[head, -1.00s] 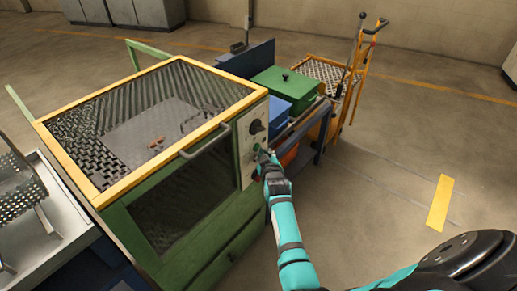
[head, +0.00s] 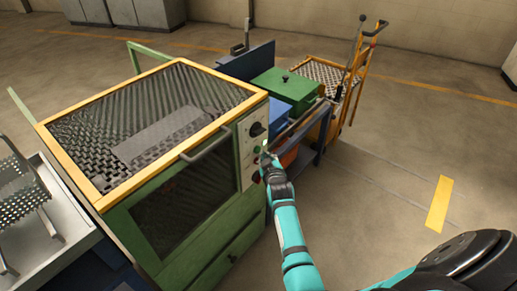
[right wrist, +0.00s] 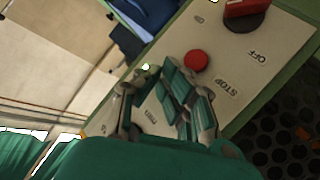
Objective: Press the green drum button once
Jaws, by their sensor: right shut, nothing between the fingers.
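The control panel (head: 249,150) is a pale plate on the right end of the green machine, with a dark knob (head: 257,129) at its top. A small green button (head: 257,149) shows below the knob in the head view. My right gripper (head: 267,160) is at the panel's right edge. In the right wrist view my right gripper (right wrist: 172,88) is shut and empty, low over the panel. A bit of green (right wrist: 152,71) shows by its fingertips, mostly hidden; I cannot tell whether they touch it. A red button (right wrist: 196,61) marked STOP is beside them. My left gripper is not in view.
The green machine has a yellow-framed mesh lid (head: 240,103) and a handle (head: 205,145). A green box (head: 287,88), a blue box and an orange cart (head: 322,71) stand close behind the panel.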

